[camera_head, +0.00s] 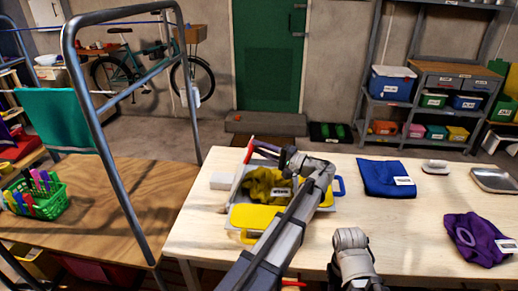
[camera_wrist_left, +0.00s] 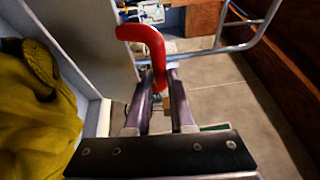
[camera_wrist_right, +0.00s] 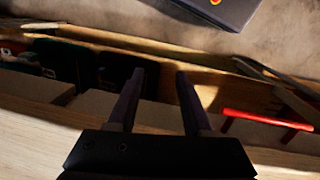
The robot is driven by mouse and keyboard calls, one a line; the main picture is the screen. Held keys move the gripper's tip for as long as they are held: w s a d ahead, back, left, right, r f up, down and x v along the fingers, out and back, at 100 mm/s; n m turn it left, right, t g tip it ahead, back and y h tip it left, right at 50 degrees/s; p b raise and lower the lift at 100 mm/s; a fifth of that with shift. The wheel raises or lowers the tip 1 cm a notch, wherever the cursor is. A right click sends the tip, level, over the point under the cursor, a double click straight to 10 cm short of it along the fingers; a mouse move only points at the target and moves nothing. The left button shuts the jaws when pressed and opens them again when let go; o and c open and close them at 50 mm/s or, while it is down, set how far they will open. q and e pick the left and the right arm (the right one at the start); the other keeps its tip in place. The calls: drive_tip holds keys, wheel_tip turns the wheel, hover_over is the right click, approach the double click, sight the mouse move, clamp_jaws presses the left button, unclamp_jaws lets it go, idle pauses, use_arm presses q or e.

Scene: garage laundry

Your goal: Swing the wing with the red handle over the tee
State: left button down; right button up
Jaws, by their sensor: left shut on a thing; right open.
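The folding board (camera_head: 326,209) lies on the pale table, with the olive-yellow tee (camera_head: 262,184) bunched on it. The red handle (camera_head: 250,151) stands up at the board's left side. My left gripper (camera_head: 262,149) is shut on it; the left wrist view shows the red handle (camera_wrist_left: 148,42) between the fingers (camera_wrist_left: 160,80). A pale panel (camera_wrist_left: 75,45), apparently the wing, stands tilted between handle and tee (camera_wrist_left: 38,105). My left arm hides part of the board. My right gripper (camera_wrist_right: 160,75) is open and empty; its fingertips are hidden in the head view.
A yellow flap (camera_head: 255,217) and a blue handle (camera_head: 338,186) show on the board. A metal rail (camera_head: 113,165) rises at left.

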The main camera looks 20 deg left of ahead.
use_arm(q)
drive_tip(key=shift+s+a+f, duration=0.15)
drive_tip(key=shift+f, duration=0.05)
drive_tip(key=c, duration=1.2)
unclamp_jaws()
drive_tip(key=shift+o, duration=0.8)
drive_tip(key=shift+a, duration=0.1)
drive_tip(key=s+d, duration=0.1)
drive_tip(key=d, duration=0.6)
drive_tip(key=shift+d+f, duration=0.25)
drive_tip(key=shift+d, duration=0.15)
drive_tip(key=shift+r, duration=0.1)
